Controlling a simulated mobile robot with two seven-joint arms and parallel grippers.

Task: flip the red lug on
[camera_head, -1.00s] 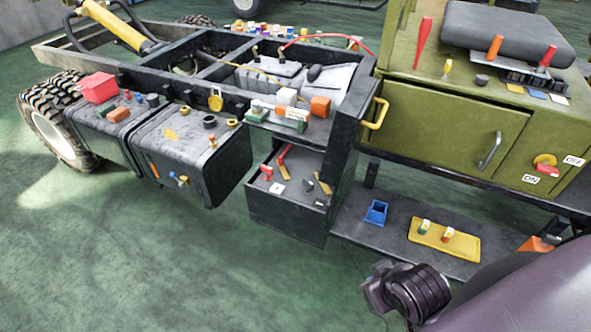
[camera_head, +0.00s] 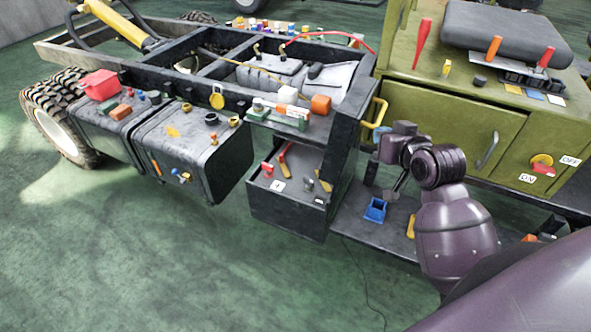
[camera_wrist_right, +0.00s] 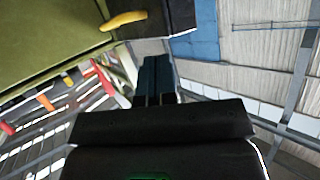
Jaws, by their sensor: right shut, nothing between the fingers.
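The red lug (camera_head: 543,169) sits low on a round yellow switch plate (camera_head: 541,159) on the green cabinet front at the right of the head view. An ON label (camera_head: 527,178) is at its lower left and an OFF label (camera_head: 570,161) at its right. My right gripper (camera_head: 390,143) is raised beside the cabinet's left end, below the yellow handle and well left of the lug. In the right wrist view its fingers (camera_wrist_right: 155,75) are together and empty. The lug cannot be made out in the wrist view. My left gripper is out of view.
The yellow handle (camera_head: 377,112) stands out close to my right gripper; it also shows in the wrist view (camera_wrist_right: 124,19). The lower shelf holds a blue bin (camera_head: 376,210) and a yellow tray (camera_head: 411,226), partly hidden by my arm. A grey door handle (camera_head: 488,150) projects left of the switch.

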